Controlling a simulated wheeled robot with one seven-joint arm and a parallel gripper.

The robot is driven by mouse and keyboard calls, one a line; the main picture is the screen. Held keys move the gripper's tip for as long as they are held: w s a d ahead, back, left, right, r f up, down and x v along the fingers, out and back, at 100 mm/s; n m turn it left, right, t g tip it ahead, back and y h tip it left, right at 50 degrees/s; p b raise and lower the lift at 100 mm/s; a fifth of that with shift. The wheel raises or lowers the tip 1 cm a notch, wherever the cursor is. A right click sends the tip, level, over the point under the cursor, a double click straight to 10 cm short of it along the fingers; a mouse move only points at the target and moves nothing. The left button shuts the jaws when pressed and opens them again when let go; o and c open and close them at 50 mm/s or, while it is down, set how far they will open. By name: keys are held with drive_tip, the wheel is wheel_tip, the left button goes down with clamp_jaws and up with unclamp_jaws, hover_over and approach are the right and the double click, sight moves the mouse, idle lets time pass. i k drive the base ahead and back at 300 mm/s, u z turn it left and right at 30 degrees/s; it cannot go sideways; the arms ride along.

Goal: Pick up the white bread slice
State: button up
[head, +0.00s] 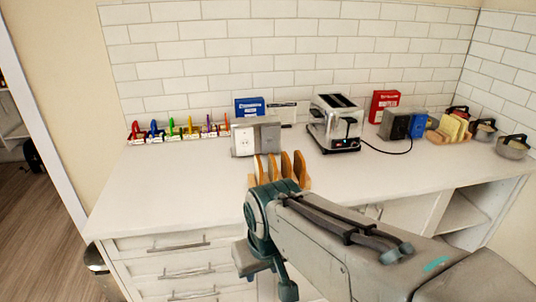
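Several bread slices (286,165) with brown crusts stand upright, side by side, in a wooden rack (307,183) near the counter's front edge. My arm covers the lower front of the rack. My gripper (268,276) is low in the head view, in front of the counter drawers and nearer to me than the rack. It is apart from the visible slices. Its fingers are seen from behind, so their opening and anything between them are unclear.
A chrome toaster (335,123) with a black cord stands behind the rack, right of grey boxes (256,137). Colourful utensils (178,132) line the back left. Pale slices in a holder (450,128) and lidded pots (513,147) stand far right. The left countertop (170,190) is clear.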

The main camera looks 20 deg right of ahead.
sight(259, 168)
drive_tip(key=z, duration=0.2)
drive_tip(key=i, duration=0.2)
drive_tip(key=u, duration=0.35)
drive_tip(key=k, duration=1.25)
drive_tip(key=z, duration=0.25)
drive_tip(key=i, duration=0.6)
drive_tip(key=z, duration=0.85)
drive_tip(key=i, duration=0.7)
drive_tip(key=u, duration=0.55)
drive_tip(key=i, duration=0.65)
drive_tip(key=u, duration=0.6)
